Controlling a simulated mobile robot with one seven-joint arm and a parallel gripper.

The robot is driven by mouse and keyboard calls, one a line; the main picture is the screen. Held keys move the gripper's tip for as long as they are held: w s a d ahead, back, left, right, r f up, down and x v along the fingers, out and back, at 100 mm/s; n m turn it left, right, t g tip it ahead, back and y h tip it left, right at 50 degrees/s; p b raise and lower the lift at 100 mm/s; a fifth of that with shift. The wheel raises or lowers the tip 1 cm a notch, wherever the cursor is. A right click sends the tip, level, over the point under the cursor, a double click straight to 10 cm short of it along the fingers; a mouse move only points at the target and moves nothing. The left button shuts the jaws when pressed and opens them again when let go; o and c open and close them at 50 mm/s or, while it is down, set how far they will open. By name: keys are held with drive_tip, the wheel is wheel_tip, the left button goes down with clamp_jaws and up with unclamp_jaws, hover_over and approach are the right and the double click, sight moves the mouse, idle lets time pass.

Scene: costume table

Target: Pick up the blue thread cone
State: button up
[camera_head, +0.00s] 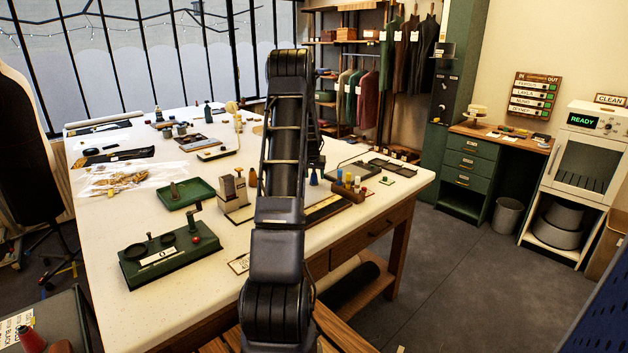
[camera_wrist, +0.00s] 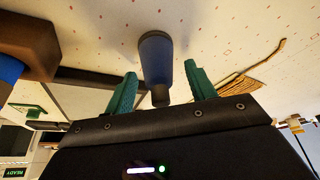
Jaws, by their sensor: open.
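The blue thread cone (camera_wrist: 156,58) is in the middle of the wrist view, its wide end against the pale speckled tabletop and its dark narrow end toward my gripper. My gripper (camera_wrist: 161,76) is open, with one green finger on each side of the cone. A gap shows on both sides, and nothing is gripped. In the head view the blue cone (camera_head: 314,177) stands on the white table (camera_head: 225,275) just right of my arm, left of a small wooden rack. My fingers are hidden behind my arm there.
The wooden rack (camera_head: 349,191) with several coloured spools stands close to the cone; its brown block (camera_wrist: 38,42) is at the left in the wrist view. A tan tassel-like bundle (camera_wrist: 232,86) lies on the other side. A dark tray (camera_head: 392,168) lies further right.

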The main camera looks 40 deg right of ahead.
drive_tip(key=c, duration=1)
drive_tip(key=shift+c, duration=0.2)
drive_tip(key=shift+r, duration=0.15)
